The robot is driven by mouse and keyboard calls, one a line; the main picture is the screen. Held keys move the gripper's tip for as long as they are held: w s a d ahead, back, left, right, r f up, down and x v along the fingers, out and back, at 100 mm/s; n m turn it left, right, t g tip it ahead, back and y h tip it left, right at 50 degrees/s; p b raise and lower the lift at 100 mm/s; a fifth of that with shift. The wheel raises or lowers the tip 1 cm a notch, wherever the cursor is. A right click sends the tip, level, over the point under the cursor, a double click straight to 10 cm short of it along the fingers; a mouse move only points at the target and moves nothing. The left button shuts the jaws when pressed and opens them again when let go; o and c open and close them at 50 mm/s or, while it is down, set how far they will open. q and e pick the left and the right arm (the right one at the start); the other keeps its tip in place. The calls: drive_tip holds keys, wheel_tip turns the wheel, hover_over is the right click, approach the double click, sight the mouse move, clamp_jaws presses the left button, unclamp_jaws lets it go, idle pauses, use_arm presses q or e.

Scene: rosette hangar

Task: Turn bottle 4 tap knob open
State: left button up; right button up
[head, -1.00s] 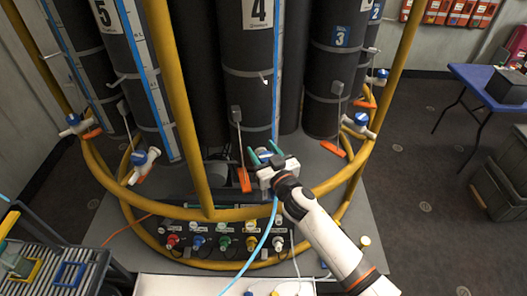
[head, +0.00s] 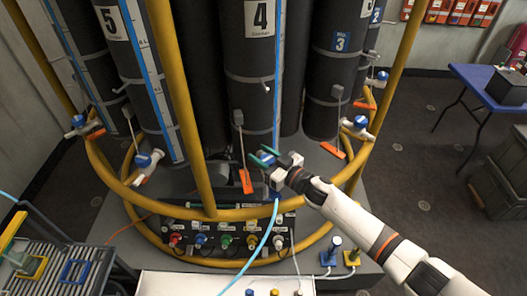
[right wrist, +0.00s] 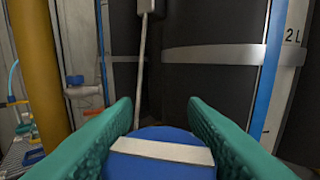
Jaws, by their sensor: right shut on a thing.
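Bottle 4 (head: 258,85) is a tall dark cylinder with a white "4" label, near the middle of the head view. Its tap is at the foot, largely hidden by my right gripper (head: 268,156). The tap knob (right wrist: 160,155) is a round blue disc with a white bar across it, at the bottom of the right wrist view. The green fingers of my right gripper are shut on it, one on each side. The bar runs almost level between the fingers. My left gripper is not in view.
A yellow tube frame (head: 190,110) surrounds the bottles, with an upright left of bottle 4. An orange tag (head: 246,181) hangs left of my gripper. A panel of coloured connectors (head: 225,240) and a pale blue hose (head: 262,245) are below. A blue table (head: 485,85) stands right.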

drive_tip(key=n+g+y+b, duration=0.1)
drive_tip(key=n+g, duration=0.1)
drive_tip(key=shift+f+g+y, duration=0.15)
drive_tip(key=shift+g+y, duration=0.15)
drive_tip(key=shift+y, duration=0.1)
drive_tip(key=n+g+b, duration=0.3)
drive_tip(key=g+b, duration=0.1)
drive_tip(key=b, duration=0.2)
drive_tip(key=s+n+g+y+b, duration=0.1)
drive_tip(key=n+g+b, duration=0.2)
drive_tip(key=g+b, duration=0.2)
drive_tip(key=n+g+y+b, duration=0.1)
drive_tip(key=n+g+b, duration=0.2)
drive_tip(key=b, duration=0.4)
drive_tip(key=shift+s+a+f+g, duration=0.15)
drive_tip(key=shift+s+a+g, duration=0.15)
drive_tip(key=shift+g, duration=0.5)
drive_tip(key=shift+s+d+r+n+g+b, duration=0.1)
drive_tip(key=shift+r+n+g+b, duration=0.2)
drive_tip(key=shift+b, duration=0.45)
drive_tip(key=shift+f+g, duration=0.1)
drive_tip(key=shift+g, duration=0.2)
drive_tip(key=o, duration=1)
